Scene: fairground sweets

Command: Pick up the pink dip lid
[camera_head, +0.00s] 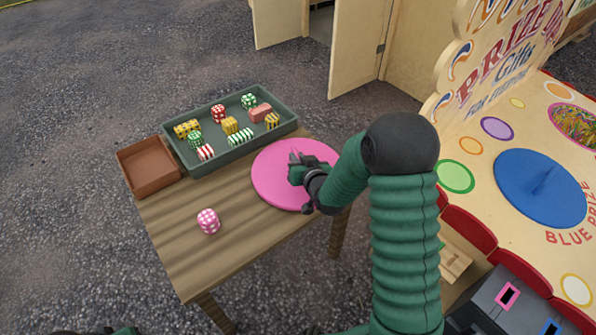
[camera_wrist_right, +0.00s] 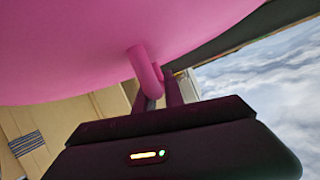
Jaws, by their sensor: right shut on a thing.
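The pink dip lid (camera_head: 270,182) is a flat round disc at the right end of the wooden table, partly past its edge. I cannot tell for sure whether it touches the table. My right gripper (camera_head: 295,166) is over the lid's middle, shut on its handle. In the right wrist view the lid's pink face (camera_wrist_right: 75,50) fills the top, and its looped pink handle (camera_wrist_right: 143,72) sits between the dark fingers of my right gripper (camera_wrist_right: 160,97). My right forearm hides the lid's right side in the head view. My left gripper does not show.
On the table (camera_head: 180,255), a green tray (camera_head: 184,168) holds several patterned sweets. A brown box (camera_head: 127,168) stands left of it, and a pink dotted sweet (camera_head: 208,221) lies in front. A prize board with a blue lid (camera_head: 525,200) is at right. The table's front is mostly clear.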

